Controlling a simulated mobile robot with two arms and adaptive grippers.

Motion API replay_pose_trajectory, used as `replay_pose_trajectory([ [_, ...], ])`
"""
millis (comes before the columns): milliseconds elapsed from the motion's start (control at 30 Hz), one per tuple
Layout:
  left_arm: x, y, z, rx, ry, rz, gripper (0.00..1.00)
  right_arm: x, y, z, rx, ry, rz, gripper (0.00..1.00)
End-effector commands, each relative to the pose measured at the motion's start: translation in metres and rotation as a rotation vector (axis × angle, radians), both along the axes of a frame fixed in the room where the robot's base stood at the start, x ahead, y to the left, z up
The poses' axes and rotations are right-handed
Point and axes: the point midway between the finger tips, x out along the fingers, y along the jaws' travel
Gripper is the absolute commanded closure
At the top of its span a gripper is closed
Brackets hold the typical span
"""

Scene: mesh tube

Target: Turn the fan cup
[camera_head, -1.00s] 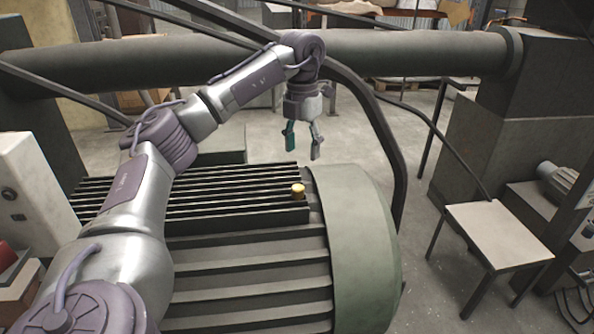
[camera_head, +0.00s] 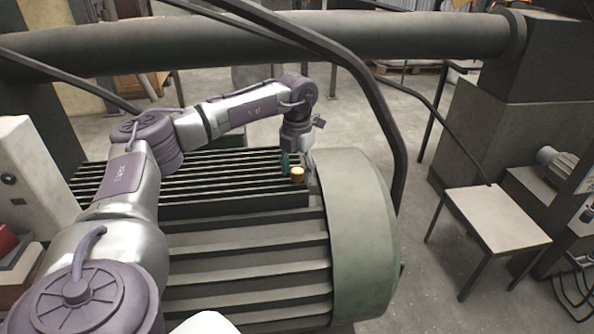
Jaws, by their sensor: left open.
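A small yellow-capped piece (camera_head: 298,174), perhaps the fan cup, stands upright at the right end of the dark ribbed top of a large green motor-like machine (camera_head: 362,235). My left gripper (camera_head: 295,160) points down just behind and above the yellow piece. Its fingers are apart, with a teal finger close to the piece's left side. I cannot tell whether they touch it. The far finger is partly hidden. My right gripper is not in view.
A thick horizontal pipe (camera_head: 400,50) runs behind.

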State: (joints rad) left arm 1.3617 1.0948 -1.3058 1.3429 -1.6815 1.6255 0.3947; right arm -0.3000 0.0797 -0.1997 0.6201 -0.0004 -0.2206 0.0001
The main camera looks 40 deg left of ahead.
Motion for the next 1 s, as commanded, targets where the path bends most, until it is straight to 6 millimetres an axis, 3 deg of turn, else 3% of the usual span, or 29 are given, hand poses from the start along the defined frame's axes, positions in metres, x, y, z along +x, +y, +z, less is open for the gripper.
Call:
replay_pose_trajectory([
  [300,-0.0001,0.0002,-0.0028,0.000,0.000,0.000,0.41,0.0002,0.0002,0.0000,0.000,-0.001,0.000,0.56],
  [667,0.0000,0.0002,-0.0025,0.000,0.000,0.000,1.00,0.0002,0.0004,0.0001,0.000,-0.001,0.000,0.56],
  [1000,0.0000,0.0003,-0.0014,0.001,0.001,-0.056,1.00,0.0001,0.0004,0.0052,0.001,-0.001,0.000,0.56],
])
